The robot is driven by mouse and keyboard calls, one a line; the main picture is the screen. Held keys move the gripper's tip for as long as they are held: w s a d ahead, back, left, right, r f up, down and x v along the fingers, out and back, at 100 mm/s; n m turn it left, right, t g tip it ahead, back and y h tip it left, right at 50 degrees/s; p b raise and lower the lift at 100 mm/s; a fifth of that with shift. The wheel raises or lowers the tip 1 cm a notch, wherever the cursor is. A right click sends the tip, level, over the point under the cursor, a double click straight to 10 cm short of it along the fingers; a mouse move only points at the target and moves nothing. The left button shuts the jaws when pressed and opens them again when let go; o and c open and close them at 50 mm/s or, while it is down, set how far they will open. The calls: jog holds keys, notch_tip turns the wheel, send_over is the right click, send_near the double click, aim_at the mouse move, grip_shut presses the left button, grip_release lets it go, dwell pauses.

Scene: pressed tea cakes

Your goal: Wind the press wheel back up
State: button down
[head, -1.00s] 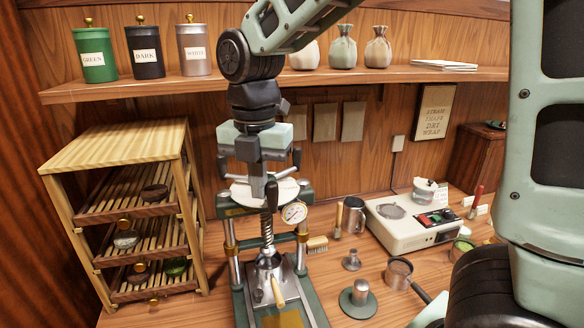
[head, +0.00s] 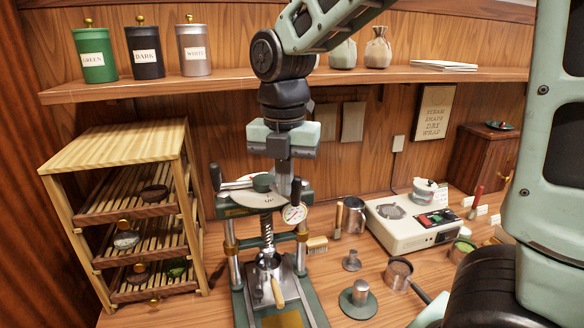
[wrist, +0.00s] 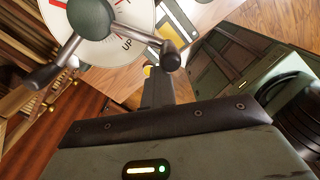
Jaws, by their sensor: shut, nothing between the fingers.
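The press (head: 282,290) has a green base, chrome posts, a screw (head: 267,235) and a round gauge (head: 294,213). Its wheel (head: 258,200) is on top, with a pale dial, green hub and dark-gripped spokes. The wrist view shows the wheel (wrist: 105,47) with red marks, the word UP and two dark grips. My gripper (head: 284,192) points down at the wheel's right side, shut and empty. In the wrist view its fingers (wrist: 155,80) are close to the right grip (wrist: 170,57); I cannot tell whether they touch. A metal vessel (head: 266,268) with a wooden handle stands under the screw.
A wooden rack (head: 120,150) stands left of the press. A scale (head: 410,228), a metal jug (head: 354,215), a strainer (head: 398,272) and a tamper-like piece (head: 358,298) are on the counter to the right. A shelf (head: 230,82) with canisters runs behind my arm.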

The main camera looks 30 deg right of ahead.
jog(key=shift+s+d, duration=0.15)
jog(key=shift+d, duration=0.8)
jog(key=shift+d, duration=0.1)
jog(key=d, duration=0.1)
jog(key=w+d, duration=0.1)
jog(key=d, duration=0.1)
jog(key=shift+d, duration=0.1)
jog(key=shift+w+d, duration=0.15)
jog(key=shift+w+d+p, duration=0.2)
jog(key=shift+w+d, duration=0.2)
jog(key=shift+d, duration=0.2)
jog(key=shift+w+d+p, duration=0.2)
jog(key=shift+w+d, duration=0.2)
jog(key=shift+d, duration=0.2)
jog(key=shift+w+d, duration=0.1)
jog(key=shift+d, duration=0.1)
jog(key=shift+a, duration=0.1)
dwell(0.3)
